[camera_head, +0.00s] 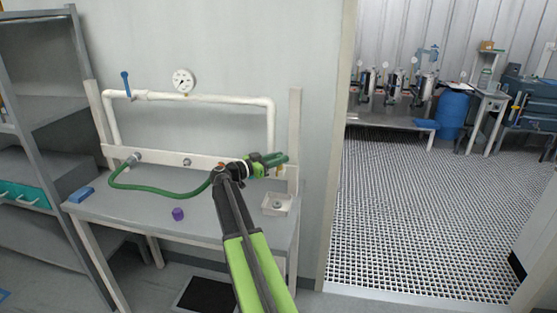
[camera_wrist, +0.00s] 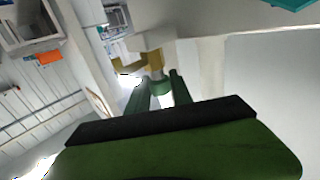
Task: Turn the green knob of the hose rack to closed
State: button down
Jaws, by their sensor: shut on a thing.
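The hose rack (camera_head: 200,160) is a white board with white pipework above a grey bench. My gripper (camera_head: 280,158) is at the right end of its board, beside the right post. In the wrist view my gripper (camera_wrist: 158,88) has its two green fingers shut on the green knob (camera_wrist: 160,86), in front of a brass-coloured valve body (camera_wrist: 154,61). The fingers hide much of the knob, and its exact turn angle cannot be told. In the head view the knob cannot be told apart from my green fingers.
A green hose (camera_head: 150,189) loops from a fitting (camera_head: 134,159) on the left and passes behind my arm. A blue lever (camera_head: 126,84) and a gauge (camera_head: 184,81) are on the upper pipe. A purple block (camera_head: 178,214), blue block (camera_head: 81,194) and small tray (camera_head: 277,208) are on the bench.

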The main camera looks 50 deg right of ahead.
jog(key=shift+d+m+g+y, duration=0.15)
jog(key=shift+m+g+y, duration=0.45)
jog(key=shift+m+g, duration=0.9)
jog(key=shift+s+g, duration=0.15)
jog(key=shift+g, duration=0.35)
jog(key=c, duration=1.1)
grip_release()
jog(key=shift+s+d, duration=0.1)
jog(key=v, duration=1.7)
jog(key=shift+a, duration=0.3)
jog(key=shift+r, duration=0.1)
